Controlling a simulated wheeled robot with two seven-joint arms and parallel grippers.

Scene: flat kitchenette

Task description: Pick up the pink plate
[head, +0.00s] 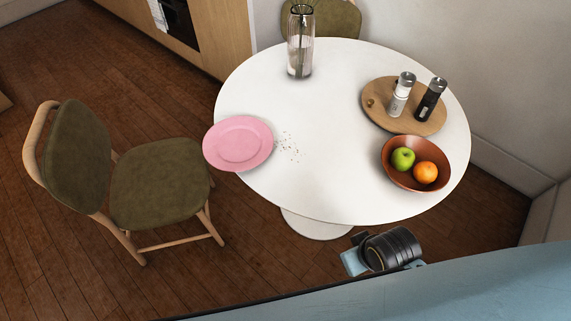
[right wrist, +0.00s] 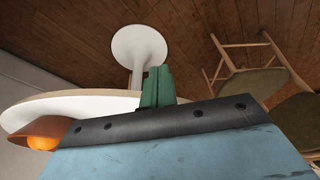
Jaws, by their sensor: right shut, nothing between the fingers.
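The pink plate (head: 238,143) lies flat at the left edge of the round white table (head: 325,190) in the head view, its left part reaching past the rim. Nothing covers it. In the right wrist view my right gripper (right wrist: 158,76) shows as green fingers, shut and empty, with the table edge and its pedestal behind. The plate is not visible in that view. In the head view part of my right arm shows at the bottom, beyond the near table edge and well apart from the plate. My left gripper is in neither view.
Dark crumbs (head: 289,147) lie right of the plate. A glass vase (head: 300,45) stands at the back. A wooden board (head: 374,113) holds two shakers, and a brown bowl (head: 400,179) holds fruit. A green chair (head: 155,185) stands left. The table's middle is clear.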

